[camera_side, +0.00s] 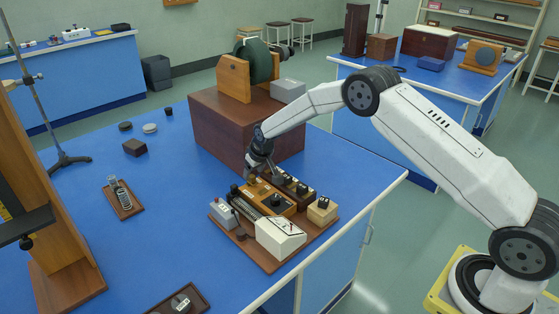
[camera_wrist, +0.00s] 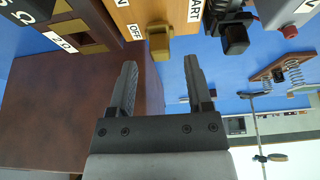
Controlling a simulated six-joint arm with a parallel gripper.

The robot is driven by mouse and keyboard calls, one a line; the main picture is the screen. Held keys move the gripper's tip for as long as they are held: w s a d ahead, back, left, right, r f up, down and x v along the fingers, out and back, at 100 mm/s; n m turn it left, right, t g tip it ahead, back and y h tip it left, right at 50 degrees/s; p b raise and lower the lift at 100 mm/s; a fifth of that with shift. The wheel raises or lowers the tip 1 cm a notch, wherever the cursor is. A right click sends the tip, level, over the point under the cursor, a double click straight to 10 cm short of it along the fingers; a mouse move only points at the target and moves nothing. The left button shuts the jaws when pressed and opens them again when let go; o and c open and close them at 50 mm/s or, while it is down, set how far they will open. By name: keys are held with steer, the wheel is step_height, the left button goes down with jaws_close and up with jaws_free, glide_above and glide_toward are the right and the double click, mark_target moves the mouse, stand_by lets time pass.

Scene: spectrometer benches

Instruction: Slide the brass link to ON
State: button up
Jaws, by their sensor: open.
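The brass link (camera_wrist: 159,44) is a small yellow block on the edge of an orange wooden box in the wrist view. I cannot tell the depth gap. In the side view my gripper (camera_side: 257,177) is over the back of the orange box (camera_side: 270,197); the link cannot be made out there.
A white meter (camera_side: 280,237), a grey box (camera_side: 222,213) and a pale wooden box (camera_side: 322,211) crowd the brown board (camera_side: 270,264). A large brown box (camera_side: 225,125) stands close behind.

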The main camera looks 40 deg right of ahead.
steer(key=shift+x, duration=1.2)
jaws_close()
stand_by(0.7)
